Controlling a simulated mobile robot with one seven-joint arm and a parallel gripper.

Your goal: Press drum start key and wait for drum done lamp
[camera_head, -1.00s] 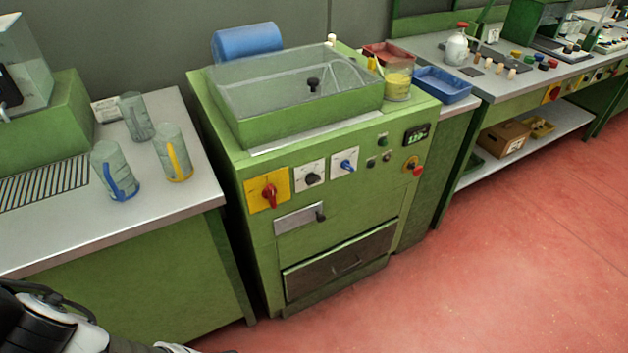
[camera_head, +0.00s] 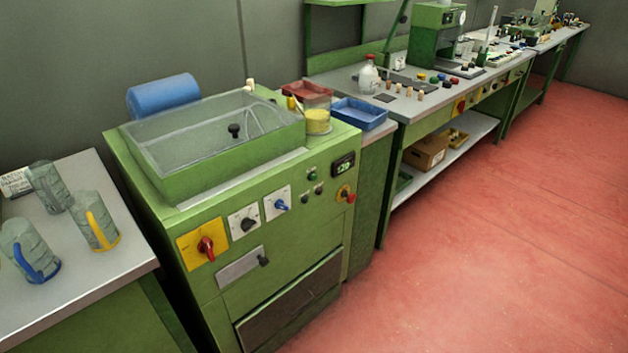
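The green drum machine (camera_head: 235,300) stands left of the middle, with a clear lid (camera_head: 215,125) over its top. On its front are a red rotary switch on a yellow plate (camera_head: 203,244), a black knob (camera_head: 247,224) and a blue knob (camera_head: 280,205). To their right are a small green button or lamp (camera_head: 312,175), dark small controls (camera_head: 312,191), a lit display (camera_head: 343,165) and a red button (camera_head: 350,197). I cannot tell which is the start key or the done lamp. My gripper is out of view.
Jugs with blue (camera_head: 30,250) and yellow (camera_head: 95,222) handles stand on the left bench. A blue tray (camera_head: 359,113) and a long workbench (camera_head: 420,100) are at the right of the machine. The red floor (camera_head: 480,240) in front and to the right is clear.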

